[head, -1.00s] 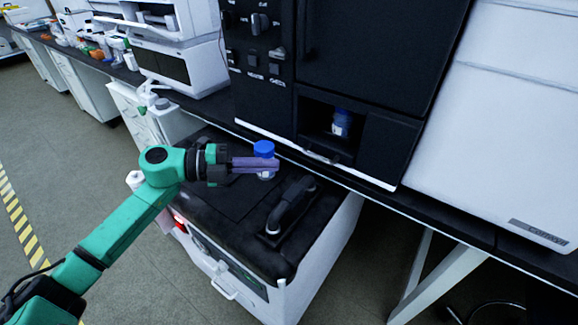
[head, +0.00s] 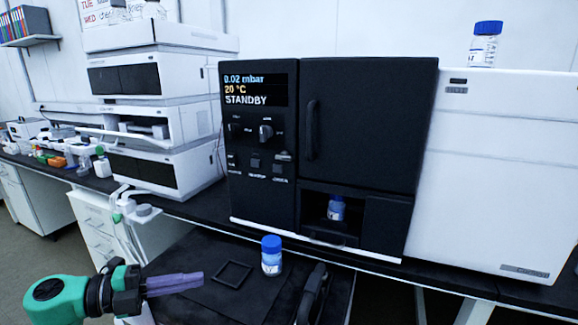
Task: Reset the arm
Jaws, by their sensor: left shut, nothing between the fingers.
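My left gripper (head: 198,280) is at the lower left on a green arm, with its purple fingers shut and empty. It points right over the black top of a low cart (head: 195,305). A blue-capped bottle (head: 271,257) stands upright on that top, to the right of the fingertips and apart from them. My right gripper is not in view.
A black instrument (head: 330,130) reading STANDBY stands on the bench, with another blue-capped bottle (head: 336,208) in its lower recess. A third bottle (head: 484,45) stands on the white unit (head: 500,160) at right. Stacked white modules (head: 160,120) stand left. A black handle (head: 313,295) rises from the cart.

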